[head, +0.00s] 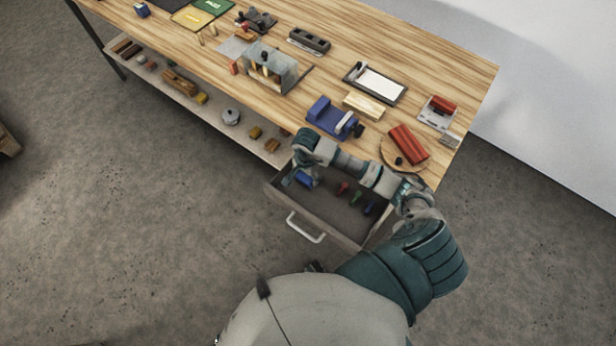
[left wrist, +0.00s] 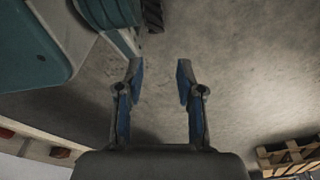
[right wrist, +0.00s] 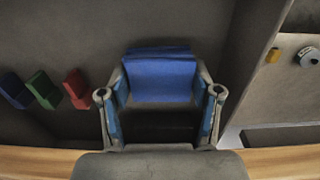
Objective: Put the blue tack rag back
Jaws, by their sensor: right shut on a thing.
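The blue tack rag (head: 304,180) is a folded blue block inside the open drawer (head: 333,229), near its left end. In the right wrist view the rag (right wrist: 160,80) sits between the two fingertips. My right gripper (right wrist: 161,92) is shut on it, reaching down into the drawer; in the head view the arm partly hides the gripper and rag. I cannot tell whether the rag touches the drawer floor. My left gripper (left wrist: 160,80) is open and empty above the concrete floor, and does not show in the head view.
Red (head: 343,187), green (head: 356,196) and blue (head: 370,208) small items lie in the drawer, to the right of the rag. The drawer handle (head: 305,228) faces me. The benchtop (head: 440,75) above holds several tools, with a lower shelf (head: 190,101) on the left.

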